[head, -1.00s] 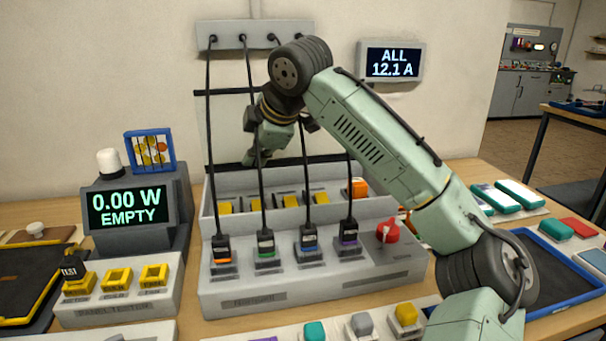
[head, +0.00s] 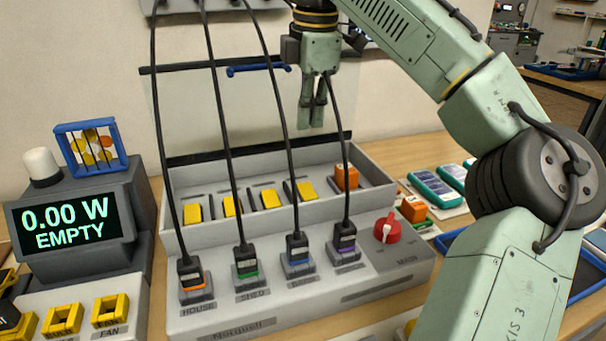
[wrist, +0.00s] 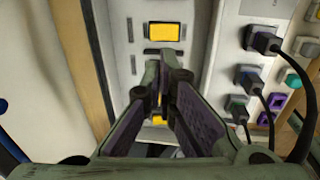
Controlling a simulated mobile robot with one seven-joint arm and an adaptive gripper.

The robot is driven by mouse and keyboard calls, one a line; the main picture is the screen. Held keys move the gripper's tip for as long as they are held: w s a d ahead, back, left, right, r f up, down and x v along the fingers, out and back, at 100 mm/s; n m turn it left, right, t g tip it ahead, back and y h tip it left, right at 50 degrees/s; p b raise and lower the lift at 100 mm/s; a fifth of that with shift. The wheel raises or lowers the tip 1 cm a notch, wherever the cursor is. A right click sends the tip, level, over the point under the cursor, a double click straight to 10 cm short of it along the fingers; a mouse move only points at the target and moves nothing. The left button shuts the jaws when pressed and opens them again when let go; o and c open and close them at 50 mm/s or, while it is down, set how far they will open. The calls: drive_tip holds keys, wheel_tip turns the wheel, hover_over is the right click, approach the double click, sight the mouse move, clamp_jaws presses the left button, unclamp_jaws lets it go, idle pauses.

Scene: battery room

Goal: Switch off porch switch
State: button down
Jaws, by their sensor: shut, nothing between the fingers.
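A grey panel (head: 300,311) carries a row of plugs with black cables and coloured bands: orange (head: 197,283), green (head: 246,264), blue (head: 298,252) and purple (head: 345,239). Behind them, a recessed trough (head: 185,239) holds several yellow switches, among them a left one (head: 192,212) and a right one (head: 306,191). I cannot tell which is the porch switch. My gripper (head: 312,122) is shut and empty, pointing down above the trough's back right. In the wrist view my gripper (wrist: 158,72) hangs over the trough, with one yellow switch (wrist: 166,32) above its fingertips in the picture and another partly hidden behind the fingers.
A red knob (head: 387,230) sits right of the plugs. An orange block (head: 346,176) stands in the trough's right end. The black cables (head: 225,130) rise across the space in front of the trough. A display (head: 70,222) reads 0.00 W EMPTY at left.

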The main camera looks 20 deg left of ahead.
sight(304, 187)
drive_tip(key=shift+f, duration=0.1)
drive_tip(key=f, duration=0.4)
drive_tip(key=w+f, duration=0.1)
drive_tip(key=f, duration=0.4)
drive_tip(key=a+f, duration=0.1)
drive_tip(key=f, duration=0.3)
drive_tip(key=shift+w+f+b, duration=0.25)
drive_tip(key=shift+w+b, duration=0.1)
drive_tip(key=shift+b, duration=0.05)
drive_tip(key=shift+a+f, duration=0.1)
drive_tip(key=shift+f, duration=0.05)
drive_tip(key=shift+p, duration=0.35)
